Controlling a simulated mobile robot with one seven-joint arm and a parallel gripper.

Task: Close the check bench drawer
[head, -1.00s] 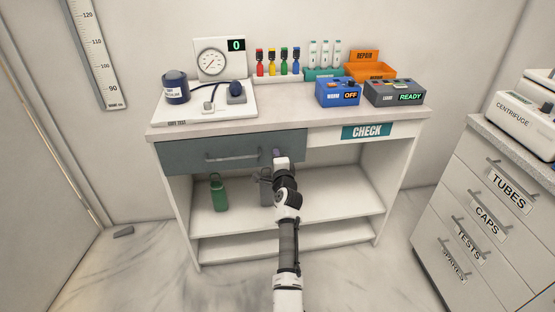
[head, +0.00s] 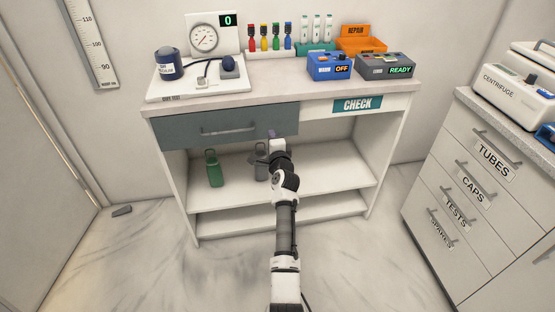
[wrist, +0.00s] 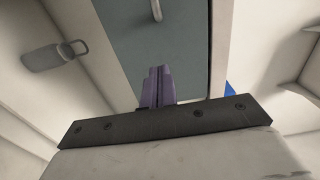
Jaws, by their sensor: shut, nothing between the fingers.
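The check bench drawer (head: 180,130) has a grey-teal front with a bar handle (head: 228,131), under the left part of the bench top. It looks shut or nearly so; I cannot tell whether a small gap is left. My gripper (head: 271,133) is at the lower right part of the drawer front, right of the handle. In the wrist view its purple fingers (wrist: 156,86) are together and empty, pointing at the teal drawer front (wrist: 185,35). I cannot tell whether they touch it. The CHECK sign (head: 357,104) is to the right of the drawer.
A green bottle (head: 213,170) and a grey bottle (head: 261,163) stand on the shelf below, the grey one close to my arm. Testers and coloured items stand on the bench top (head: 285,84). A drawer cabinet (head: 425,190) stands at right.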

